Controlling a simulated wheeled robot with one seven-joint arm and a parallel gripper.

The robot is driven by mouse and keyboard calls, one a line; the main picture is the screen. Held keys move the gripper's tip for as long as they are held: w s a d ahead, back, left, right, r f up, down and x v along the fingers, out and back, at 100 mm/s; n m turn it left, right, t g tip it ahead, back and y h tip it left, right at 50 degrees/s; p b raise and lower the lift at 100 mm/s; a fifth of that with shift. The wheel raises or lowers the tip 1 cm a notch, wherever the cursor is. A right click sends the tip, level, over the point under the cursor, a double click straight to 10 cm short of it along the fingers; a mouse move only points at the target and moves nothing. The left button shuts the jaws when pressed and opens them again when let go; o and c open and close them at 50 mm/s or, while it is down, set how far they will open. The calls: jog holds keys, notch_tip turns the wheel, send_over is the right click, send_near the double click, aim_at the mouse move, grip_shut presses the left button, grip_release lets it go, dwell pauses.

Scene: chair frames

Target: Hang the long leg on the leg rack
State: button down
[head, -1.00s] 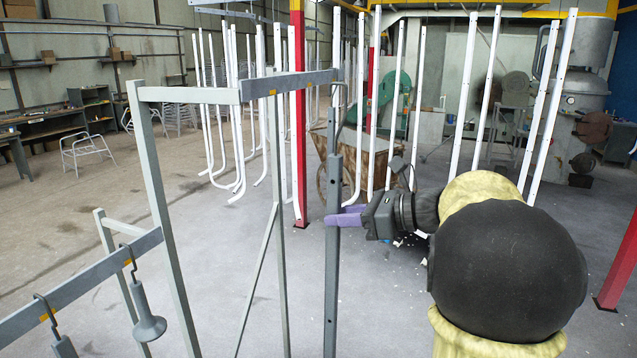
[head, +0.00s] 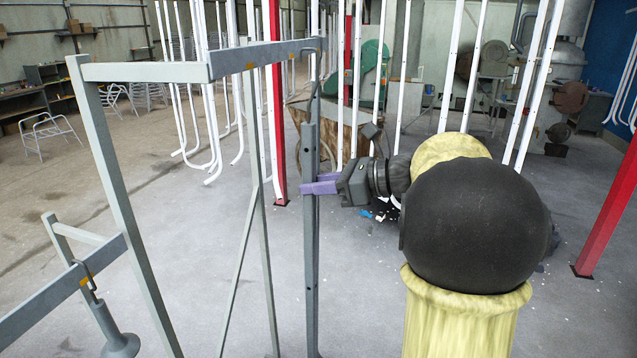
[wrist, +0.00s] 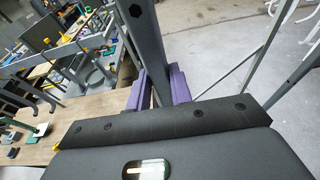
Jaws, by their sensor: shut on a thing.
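The long leg (head: 312,240) is a grey square tube with holes, standing upright in the head view, with a thin hook (head: 314,95) at its top. My gripper (head: 318,186) has purple fingers closed around the tube's upper part. The wrist view also shows the leg (wrist: 147,45) between the purple fingers (wrist: 157,88). The leg rack (head: 268,54) is a pale grey frame with a top beam bearing orange marks. The hook overlaps the beam's right end in the head view; I cannot tell whether it touches or bears on it.
A lower rack bar (head: 62,298) at the left carries a hanging grey part with a flared foot (head: 118,340). Red posts (head: 608,210), white hanging tubes (head: 455,65) and a rusty cart (head: 335,125) stand behind. A tool-covered bench (wrist: 85,120) shows in the wrist view.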

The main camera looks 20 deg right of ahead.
jog(key=shift+s+r, duration=0.1)
jog(key=shift+w+a+r+p, duration=0.4)
jog(key=shift+a+p, duration=0.05)
jog(key=shift+p, duration=0.15)
jog(key=shift+w+a+r+p, duration=0.55)
jog(key=shift+w+a+p, duration=0.1)
jog(key=shift+a, duration=0.25)
jog(key=shift+w+a+r+p, duration=0.55)
jog(key=shift+w+a, duration=0.1)
jog(key=shift+a, duration=0.2)
jog(key=shift+w+a+p, duration=0.2)
jog(key=shift+w+a, duration=0.6)
jog(key=shift+a, duration=0.35)
jog(key=shift+w+a+p, duration=0.2)
jog(key=shift+w+a, duration=0.55)
jog(key=shift+a, duration=0.35)
dwell(1.4)
jog(key=shift+f, duration=0.1)
